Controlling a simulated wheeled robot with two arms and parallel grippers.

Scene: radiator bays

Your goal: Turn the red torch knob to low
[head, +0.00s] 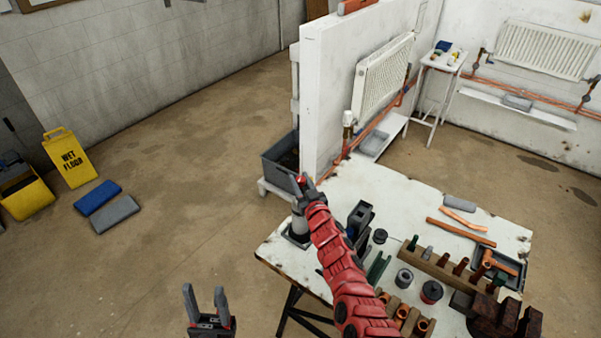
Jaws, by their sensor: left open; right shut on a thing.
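My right gripper (301,183), at the end of the red segmented arm, is shut above the left corner of the workbench. A small red piece, seemingly the red torch knob (302,180), shows between its fingertips; its setting is too small to read. Below it a grey torch body (299,224) stands upright on a dark base, partly hidden by the arm. My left gripper (205,292) is open and empty over the floor, left of the workbench and away from the torch.
The workbench (390,185) holds a wooden rack of fittings, spools, copper pipes and a dark tray (512,272). A white partition (325,105) with a radiator (383,75) stands behind. A grey crate (280,163) sits beside it. The floor at left is clear near my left gripper.

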